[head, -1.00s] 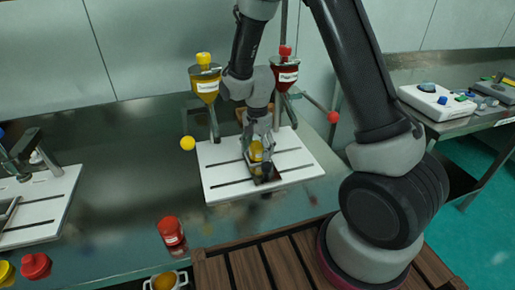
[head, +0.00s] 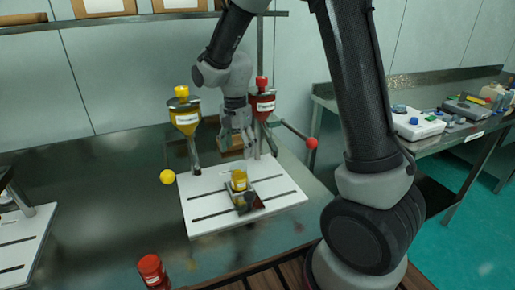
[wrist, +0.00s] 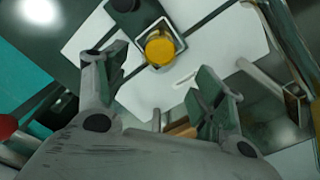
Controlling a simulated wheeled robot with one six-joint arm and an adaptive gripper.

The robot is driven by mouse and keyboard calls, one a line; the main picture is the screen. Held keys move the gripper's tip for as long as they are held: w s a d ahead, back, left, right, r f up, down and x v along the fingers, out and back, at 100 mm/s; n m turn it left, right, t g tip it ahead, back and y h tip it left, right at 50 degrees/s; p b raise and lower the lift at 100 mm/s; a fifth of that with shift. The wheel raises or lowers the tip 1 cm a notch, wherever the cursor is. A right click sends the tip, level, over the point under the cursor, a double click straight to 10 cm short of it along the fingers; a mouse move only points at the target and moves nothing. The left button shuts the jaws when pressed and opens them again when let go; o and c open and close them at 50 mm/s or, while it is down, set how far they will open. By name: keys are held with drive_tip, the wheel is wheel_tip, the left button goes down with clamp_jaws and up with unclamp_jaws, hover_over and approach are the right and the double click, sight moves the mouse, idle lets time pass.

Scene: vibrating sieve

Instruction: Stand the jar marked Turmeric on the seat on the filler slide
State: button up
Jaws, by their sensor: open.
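A small jar with a yellow lid (head: 239,178) stands upright on the seat (head: 256,203) of the filler slide, on the white slotted base plate (head: 205,225). Its label cannot be read here. In the wrist view the yellow lid (wrist: 160,48) shows from above, beyond my fingertips. My gripper (head: 240,153) is open and empty, above and behind the jar, apart from it. In the wrist view the two fingers of my gripper (wrist: 160,78) are spread wide with nothing between them.
A yellow hopper (head: 186,118) stands behind the plate at left, a red hopper (head: 263,106) at right. A yellow ball knob (head: 167,177) and a red ball knob (head: 312,143) stick out at the sides. A red-lidded jar (head: 151,266) stands near the front.

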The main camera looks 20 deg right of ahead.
drive_tip(key=s+d+r+n+t, duration=0.1)
drive_tip(key=s+d+r+n, duration=0.2)
drive_tip(key=s+d+r, duration=0.3)
drive_tip(key=s+d+r+n+t, duration=0.1)
drive_tip(key=s+d+r+n, duration=0.2)
drive_tip(key=r, duration=0.4)
drive_tip(key=s+d+r+n+t, duration=0.1)
drive_tip(key=s+d+r+n, duration=0.1)
drive_tip(key=s, duration=0.5)
drive_tip(key=s+d+r+n+t, duration=0.1)
drive_tip(key=s+d, duration=0.3)
drive_tip(key=s, duration=0.4)
drive_tip(key=shift+r+n, duration=0.5)
drive_tip(key=shift+n, duration=0.4)
